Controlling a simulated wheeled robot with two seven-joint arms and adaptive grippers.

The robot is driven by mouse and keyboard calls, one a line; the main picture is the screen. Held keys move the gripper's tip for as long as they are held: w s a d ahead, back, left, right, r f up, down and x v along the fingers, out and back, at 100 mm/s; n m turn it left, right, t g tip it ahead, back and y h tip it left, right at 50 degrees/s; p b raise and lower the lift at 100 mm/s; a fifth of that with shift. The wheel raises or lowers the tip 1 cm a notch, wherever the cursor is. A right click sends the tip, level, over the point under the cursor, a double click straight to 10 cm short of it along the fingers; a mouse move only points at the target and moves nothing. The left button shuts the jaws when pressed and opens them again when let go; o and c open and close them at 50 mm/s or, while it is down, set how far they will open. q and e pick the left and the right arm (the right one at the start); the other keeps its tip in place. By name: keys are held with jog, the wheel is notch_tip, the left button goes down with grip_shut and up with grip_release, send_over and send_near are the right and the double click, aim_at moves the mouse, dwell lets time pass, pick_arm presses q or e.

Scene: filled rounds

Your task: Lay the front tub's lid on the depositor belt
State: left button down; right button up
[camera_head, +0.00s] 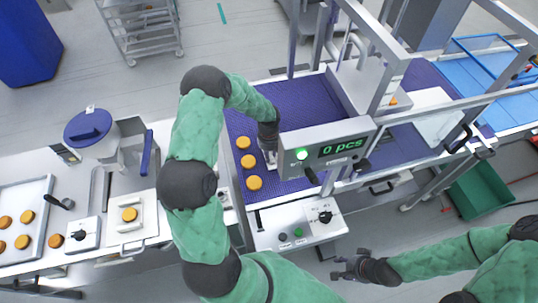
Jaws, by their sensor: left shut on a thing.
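A round blue lid (88,127) with a bar handle lies on a tub on the left counter. In front of it is a grey metal tub (106,150), with a blue upright piece (147,152) at its right; I cannot tell what that piece is. The depositor belt (250,120) is purple, with several orange-brown rounds (248,161) in a column at its left side. My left gripper (270,160) is low over the belt, right of these rounds and partly behind the display. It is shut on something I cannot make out. My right gripper (345,266) is open and empty, right of the control box.
A display box (327,148) reading "0 pcs" and a metal frame stand over the belt. A control box (300,228) with a knob is at the belt's front. A tray of rounds (22,215) lies far left. A green crate (480,190) stands right.

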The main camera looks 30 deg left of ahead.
pick_arm(q)
jog(key=shift+f, duration=0.65)
jog(key=c, duration=1)
grip_release()
jog(key=shift+f, duration=0.15)
notch_tip(320, 180, up, 12)
jog(key=shift+r, duration=0.2)
